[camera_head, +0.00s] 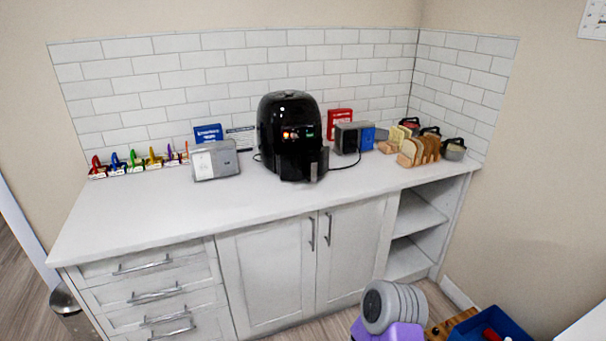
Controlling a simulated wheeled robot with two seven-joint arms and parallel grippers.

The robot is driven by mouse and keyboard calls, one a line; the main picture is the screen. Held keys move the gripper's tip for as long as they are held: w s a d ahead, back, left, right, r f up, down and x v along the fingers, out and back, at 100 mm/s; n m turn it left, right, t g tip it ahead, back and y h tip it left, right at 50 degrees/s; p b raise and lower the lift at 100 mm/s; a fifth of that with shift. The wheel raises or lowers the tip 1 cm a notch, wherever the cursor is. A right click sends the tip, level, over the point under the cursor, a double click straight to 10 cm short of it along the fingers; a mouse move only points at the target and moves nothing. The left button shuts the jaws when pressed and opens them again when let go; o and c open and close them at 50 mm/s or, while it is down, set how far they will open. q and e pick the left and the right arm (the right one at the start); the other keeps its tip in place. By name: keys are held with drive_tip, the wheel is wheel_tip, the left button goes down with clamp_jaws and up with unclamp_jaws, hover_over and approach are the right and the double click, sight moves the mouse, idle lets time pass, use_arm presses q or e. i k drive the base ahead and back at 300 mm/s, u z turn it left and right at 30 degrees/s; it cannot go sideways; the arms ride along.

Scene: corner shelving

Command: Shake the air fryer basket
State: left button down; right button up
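The black air fryer (284,118) stands upright on the white counter, a little right of its middle and near the tiled wall. Its front shows small lit orange and green spots. The basket (296,164) appears to be pushed into the lower front of the fryer, with its handle (315,166) sticking out toward me. Neither of my grippers is in this view.
A silver-grey box (214,160) stands left of the fryer. A dark toaster-like box (348,137) and a bread rack (418,152) stand right. Grey round weights (394,304) and a blue crate (520,325) sit on the floor.

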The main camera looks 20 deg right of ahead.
sight(309, 160)
drive_tip(key=u, duration=0.8)
drive_tip(key=i, duration=0.7)
drive_tip(key=z, duration=1)
